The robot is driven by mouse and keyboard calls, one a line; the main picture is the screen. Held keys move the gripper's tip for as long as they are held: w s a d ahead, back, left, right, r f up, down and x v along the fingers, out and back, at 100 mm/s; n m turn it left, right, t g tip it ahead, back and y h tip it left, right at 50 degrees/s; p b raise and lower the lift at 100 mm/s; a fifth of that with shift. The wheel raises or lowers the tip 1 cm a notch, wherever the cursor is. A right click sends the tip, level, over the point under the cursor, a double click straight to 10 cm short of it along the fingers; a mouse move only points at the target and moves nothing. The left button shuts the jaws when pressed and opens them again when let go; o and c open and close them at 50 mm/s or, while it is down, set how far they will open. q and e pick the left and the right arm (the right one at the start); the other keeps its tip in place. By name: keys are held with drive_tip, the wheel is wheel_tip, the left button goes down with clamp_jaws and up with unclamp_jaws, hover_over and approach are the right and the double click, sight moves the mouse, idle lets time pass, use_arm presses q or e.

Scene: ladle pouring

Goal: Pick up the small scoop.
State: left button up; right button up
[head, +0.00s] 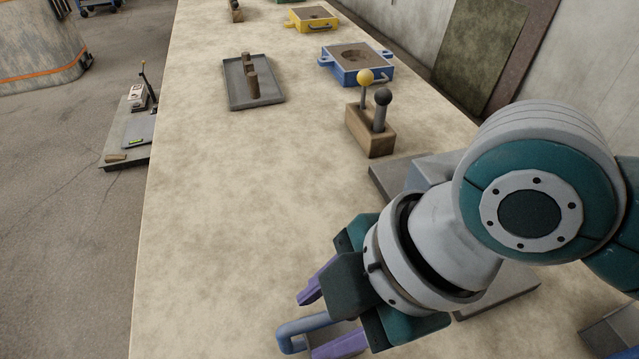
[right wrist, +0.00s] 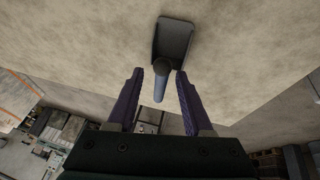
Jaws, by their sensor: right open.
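The small scoop has a blue bent handle (head: 292,336) and a grey pan that is mostly hidden by my gripper in the head view. In the right wrist view, the scoop's dark pan (right wrist: 174,42) lies on the table just beyond my fingertips, and its blue-grey handle shows in the gap between the fingers. My right gripper (head: 312,326) has purple fingers, one on each side of the handle in the picture. It is open, and it also shows in the right wrist view (right wrist: 160,73). I cannot tell whether a finger touches the scoop. My left gripper is not in view.
A wooden block (head: 365,136) with two ball-topped sticks stands beyond my right arm. A grey tray (head: 236,88), a blue box (head: 362,73) and a yellow box (head: 313,20) stand farther back. Grey slabs lie partly under my arm.

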drive_tip(key=shift+f, duration=0.15)
clamp_jaws()
idle(1.4)
